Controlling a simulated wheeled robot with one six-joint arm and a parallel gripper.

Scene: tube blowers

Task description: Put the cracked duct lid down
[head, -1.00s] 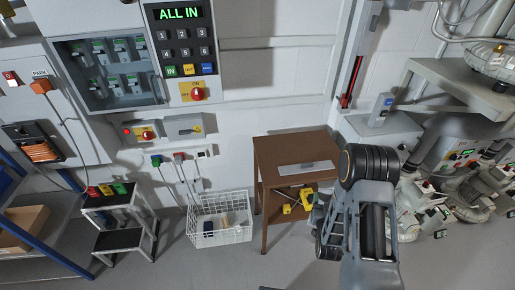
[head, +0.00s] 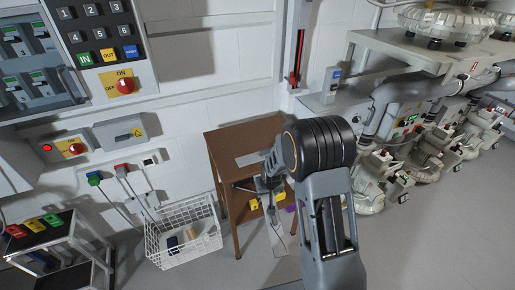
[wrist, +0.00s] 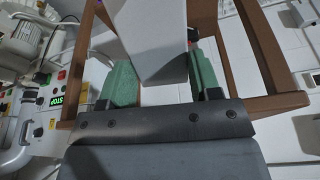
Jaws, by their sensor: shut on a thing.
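My gripper (wrist: 161,82) has green fingers closed on a pale grey flat plate, the duct lid (wrist: 156,45). In the head view the lid (head: 278,238) hangs below my gripper (head: 268,190), in front of the brown table's right side. I cannot clearly make out a crack in it. Another pale flat strip (head: 260,154) lies on top of the brown wooden table (head: 225,142). My wrist hides part of the tabletop's right side.
Yellow items (head: 254,203) show on the table's lower level. A white wire basket (head: 183,238) stands left of the table, and a black-topped step stand (head: 50,245) farther left. Blowers and pipes (head: 425,160) line the right side. Grey floor is clear in front.

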